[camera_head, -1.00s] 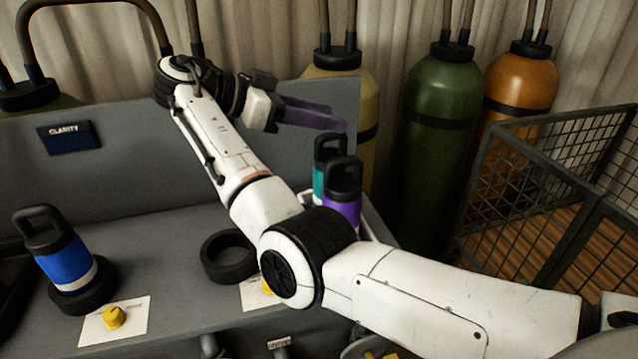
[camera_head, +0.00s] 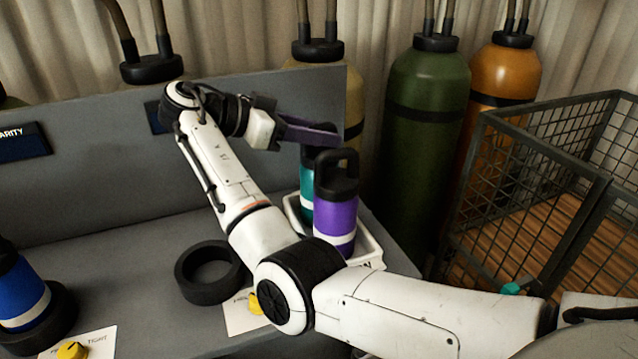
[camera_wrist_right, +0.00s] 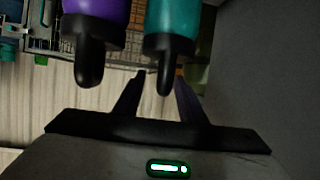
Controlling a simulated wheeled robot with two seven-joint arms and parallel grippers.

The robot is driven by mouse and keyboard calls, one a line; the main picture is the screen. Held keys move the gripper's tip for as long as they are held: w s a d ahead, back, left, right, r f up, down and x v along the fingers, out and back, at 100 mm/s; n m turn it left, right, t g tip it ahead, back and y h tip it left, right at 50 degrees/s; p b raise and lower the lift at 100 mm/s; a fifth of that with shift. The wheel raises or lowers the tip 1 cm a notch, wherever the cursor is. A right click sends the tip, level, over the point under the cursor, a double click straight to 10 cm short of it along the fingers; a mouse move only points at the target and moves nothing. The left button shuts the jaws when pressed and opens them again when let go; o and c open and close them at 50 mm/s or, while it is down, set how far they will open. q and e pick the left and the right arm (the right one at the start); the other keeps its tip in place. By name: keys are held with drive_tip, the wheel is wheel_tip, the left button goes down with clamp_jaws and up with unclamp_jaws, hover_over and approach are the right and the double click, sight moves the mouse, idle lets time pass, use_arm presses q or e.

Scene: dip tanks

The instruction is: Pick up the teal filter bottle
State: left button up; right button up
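The teal filter bottle (camera_head: 306,186) stands upright in a white tray (camera_head: 371,246) at the bench's right end. The purple bottle (camera_head: 335,215) stands in front and partly hides it. My right gripper (camera_head: 328,138) reaches in from behind at the height of the teal bottle's black handle, overlapping it in the head view. In the right wrist view, the teal bottle (camera_wrist_right: 172,22) hangs into the picture from above, and its handle lies between the spread tips of my right gripper (camera_wrist_right: 161,80). The fingers look open, with gaps beside the handle. My left gripper is out of view.
The purple bottle is close beside the teal one in the wrist view (camera_wrist_right: 95,15). A grey panel (camera_head: 90,190) backs the bench. An empty black ring (camera_head: 210,272) and a blue bottle (camera_head: 20,295) in another ring are left. A wire cage (camera_head: 545,190) stands right.

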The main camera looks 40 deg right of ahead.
sight(336, 132)
drive_tip(key=x, duration=0.4)
drive_tip(key=shift+w+d, duration=0.2)
drive_tip(key=shift+d, duration=0.2)
clamp_jaws()
drive_tip(key=shift+r, duration=0.1)
idle(0.9)
